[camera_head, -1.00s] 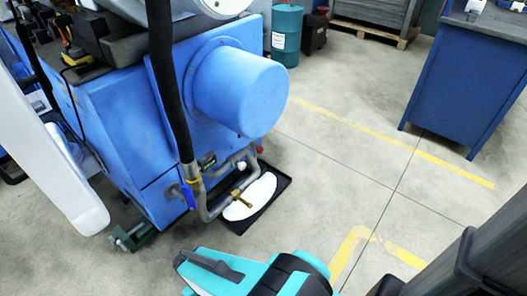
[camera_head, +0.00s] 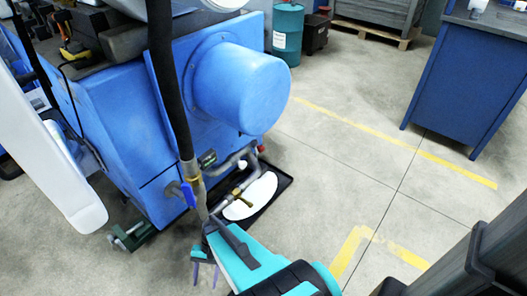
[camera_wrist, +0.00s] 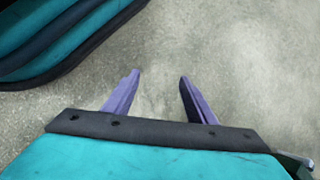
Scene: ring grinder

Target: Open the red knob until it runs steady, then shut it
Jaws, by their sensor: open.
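The red knob (camera_head: 261,148) is a small red spot on the pipework below the big blue cylinder of the grinder, near the black tray's far edge. It is not in the wrist view. A blue lever handle (camera_head: 188,195) sits on the pipe to its left, and a brass nozzle (camera_head: 243,201) hangs over the tray. My gripper (camera_head: 205,274) is in front of the machine, nearer the camera, apart from the knob and handle, its fingers pointing down. In the wrist view the purple fingers (camera_wrist: 159,82) are spread, with only bare floor between them.
The black tray (camera_head: 285,182) holds a whitish pool under the pipes. A black hose (camera_head: 160,70) hangs down to the pipe in front of the blue machine (camera_head: 115,120). A green foot (camera_head: 131,238) sticks out at lower left. The concrete floor to the right is clear up to a blue bench (camera_head: 465,85).

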